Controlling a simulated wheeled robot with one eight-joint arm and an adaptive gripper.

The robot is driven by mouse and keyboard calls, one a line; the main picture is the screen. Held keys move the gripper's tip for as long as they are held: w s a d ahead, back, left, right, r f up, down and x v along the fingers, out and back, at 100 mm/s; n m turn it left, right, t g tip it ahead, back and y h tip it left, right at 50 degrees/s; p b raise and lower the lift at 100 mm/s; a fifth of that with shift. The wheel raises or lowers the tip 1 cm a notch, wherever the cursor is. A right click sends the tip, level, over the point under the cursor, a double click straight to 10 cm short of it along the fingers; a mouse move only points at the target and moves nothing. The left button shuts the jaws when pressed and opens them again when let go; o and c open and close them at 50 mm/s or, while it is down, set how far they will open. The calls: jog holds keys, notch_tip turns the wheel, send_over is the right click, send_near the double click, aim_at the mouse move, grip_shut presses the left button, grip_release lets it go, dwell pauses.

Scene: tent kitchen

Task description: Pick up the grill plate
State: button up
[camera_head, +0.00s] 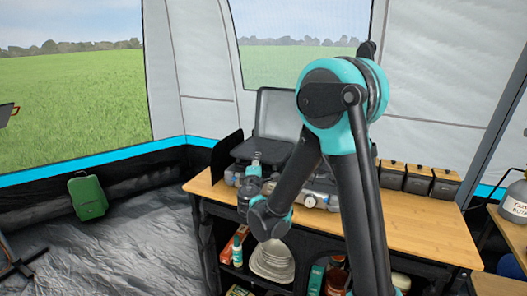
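A grey camping stove (282,112) with its lid raised stands at the back left of the wooden table. A dark flat surface (262,150) lies in front of the lid and may be the grill plate; my arm hides part of it, so I cannot tell for sure. My gripper (251,178) is at the end of my arm, over the table's left front, close in front of the stove. Its fingers are too small and dark to tell whether they are open or touch anything.
The table's (425,232) right half is bare in front. Several dark canisters (418,180) with wooden lids stand at its back edge. The shelf below holds stacked plates (272,262) and bottles.

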aim_at(264, 153)
jog(key=shift+w+d+f, duration=0.1)
jog(key=shift+w+f, duration=0.05)
jog(key=shift+w, duration=2.95)
grip_shut()
